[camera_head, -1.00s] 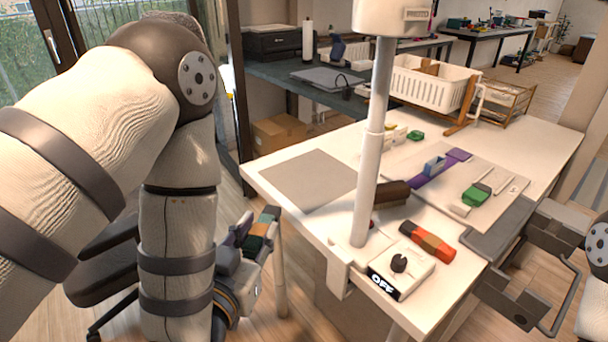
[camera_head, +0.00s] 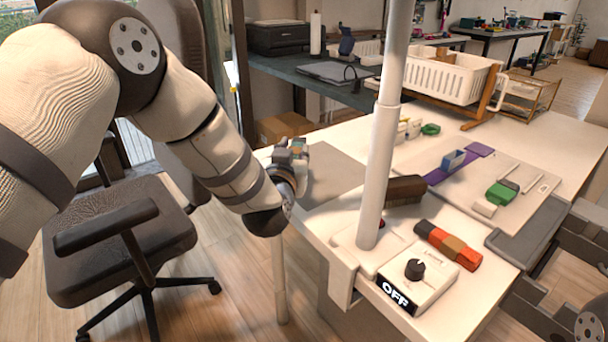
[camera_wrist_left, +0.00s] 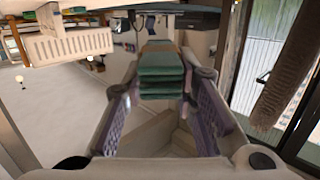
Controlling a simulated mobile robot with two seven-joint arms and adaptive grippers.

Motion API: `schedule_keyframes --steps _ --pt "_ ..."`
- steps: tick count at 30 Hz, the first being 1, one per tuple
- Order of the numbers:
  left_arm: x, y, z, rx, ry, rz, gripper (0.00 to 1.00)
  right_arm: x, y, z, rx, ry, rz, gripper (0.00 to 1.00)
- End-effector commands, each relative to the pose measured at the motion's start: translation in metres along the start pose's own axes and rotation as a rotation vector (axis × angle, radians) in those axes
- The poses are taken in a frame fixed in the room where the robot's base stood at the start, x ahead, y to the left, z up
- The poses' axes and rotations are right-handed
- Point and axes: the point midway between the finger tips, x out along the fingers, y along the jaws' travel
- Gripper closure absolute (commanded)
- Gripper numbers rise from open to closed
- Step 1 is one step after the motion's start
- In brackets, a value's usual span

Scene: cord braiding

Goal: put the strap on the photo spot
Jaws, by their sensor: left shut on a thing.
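My left gripper (camera_head: 290,153) is shut on a strap, a folded bundle with green and orange-brown parts. In the left wrist view the strap (camera_wrist_left: 160,75) shows as stacked green layers between the fingers. The gripper holds it above the left part of the table, at the left edge of a flat grey square (camera_head: 335,178), which looks like the photo spot. The gripper hides part of that square. My right gripper (camera_head: 548,265) is at the lower right, partly cut off, with its fingers apart and empty.
A white pole (camera_head: 382,130) rises from the table right of the grey square. A dark brush (camera_head: 405,190), a red-orange bundle (camera_head: 447,246) and a control box marked OFF (camera_head: 418,282) lie near it. A pale board (camera_head: 470,205) holds small parts. A chair (camera_head: 115,235) stands left.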

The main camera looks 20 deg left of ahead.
Motion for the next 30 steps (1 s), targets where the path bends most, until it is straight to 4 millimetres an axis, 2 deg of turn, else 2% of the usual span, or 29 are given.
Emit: schedule_keyframes --steps 1,5,9,20,21,22,23,30 --pt "0.001 0.000 0.011 0.001 -0.003 0.000 1.00 0.003 0.000 0.001 0.000 -0.006 0.000 0.00" --pt "0.003 0.000 0.026 0.000 -0.001 0.000 1.00 0.006 0.000 0.002 -0.001 -0.012 0.001 0.00" --pt "0.005 0.000 0.052 0.000 -0.002 0.000 1.00 0.011 0.000 0.003 -0.001 -0.024 0.001 0.00" --pt "0.005 0.000 0.056 -0.001 0.002 0.000 1.00 0.012 0.000 0.004 -0.001 -0.025 0.001 0.00" --pt "0.005 0.000 0.055 -0.001 0.002 0.000 0.65 0.012 0.000 0.004 -0.001 -0.024 0.001 0.00" --pt "0.005 0.000 0.055 -0.001 0.002 0.000 0.58 0.011 0.000 0.003 -0.001 -0.024 0.001 0.00" --pt "0.005 0.000 0.055 -0.001 0.003 0.000 0.54 0.011 0.000 0.003 -0.001 -0.024 0.001 0.00" --pt "0.005 0.000 0.055 -0.001 0.003 0.000 0.54 0.011 0.000 0.003 -0.001 -0.024 0.001 0.00"
